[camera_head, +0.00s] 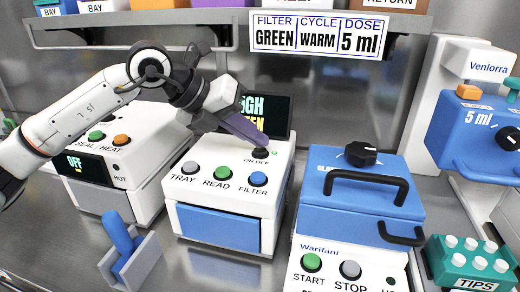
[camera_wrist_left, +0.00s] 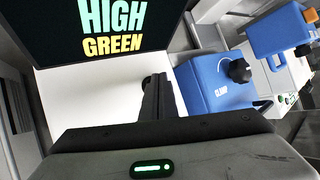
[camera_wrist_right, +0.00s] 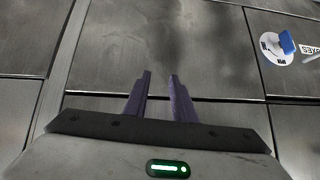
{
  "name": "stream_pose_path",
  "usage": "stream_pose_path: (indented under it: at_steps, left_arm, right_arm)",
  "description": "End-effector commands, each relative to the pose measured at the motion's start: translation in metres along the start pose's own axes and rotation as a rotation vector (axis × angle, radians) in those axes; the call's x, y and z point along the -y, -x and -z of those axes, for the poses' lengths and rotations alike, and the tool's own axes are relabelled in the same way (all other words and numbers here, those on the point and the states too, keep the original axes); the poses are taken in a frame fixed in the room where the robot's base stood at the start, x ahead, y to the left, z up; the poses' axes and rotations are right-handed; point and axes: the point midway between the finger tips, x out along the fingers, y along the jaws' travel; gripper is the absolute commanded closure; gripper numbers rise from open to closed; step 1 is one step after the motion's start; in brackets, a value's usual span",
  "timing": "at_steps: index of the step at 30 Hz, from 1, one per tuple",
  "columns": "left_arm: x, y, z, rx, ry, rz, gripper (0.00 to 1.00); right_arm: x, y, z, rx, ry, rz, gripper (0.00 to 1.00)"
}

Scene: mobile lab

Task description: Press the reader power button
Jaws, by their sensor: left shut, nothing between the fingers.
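The reader (camera_head: 225,180) is a white and blue box with TRAY, READ and FILTER buttons in front. Its dark ON/OFF button (camera_head: 260,153) is at the back right of the top. The reader's screen (camera_wrist_left: 112,30) is lit and reads HIGH GREEN. My left gripper (camera_head: 264,143) is shut and empty, its fingertips right at the ON/OFF button; I cannot tell whether they touch it. In the left wrist view the closed fingers (camera_wrist_left: 157,78) cover part of the button. My right gripper (camera_wrist_right: 160,75) is open and empty over bare grey panels.
The white heater box (camera_head: 110,150) with SEAL and HEAT buttons stands left of the reader. The blue-lidded Warifani machine (camera_head: 360,215) stands close on its right. A blue Venlorra dispenser (camera_head: 475,125) and a green tips rack (camera_head: 470,262) are farther right. A shelf (camera_head: 220,28) runs above.

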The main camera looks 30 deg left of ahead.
Motion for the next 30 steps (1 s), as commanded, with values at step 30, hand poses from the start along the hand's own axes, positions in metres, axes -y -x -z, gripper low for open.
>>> stream_pose_path:
  at_steps: [30]
  left_arm:
    - [0.006, 0.009, -0.006, -0.001, 0.0, 0.0, 1.0]
  right_arm:
    - [0.001, 0.006, 0.007, -0.001, 0.001, 0.0, 0.76]
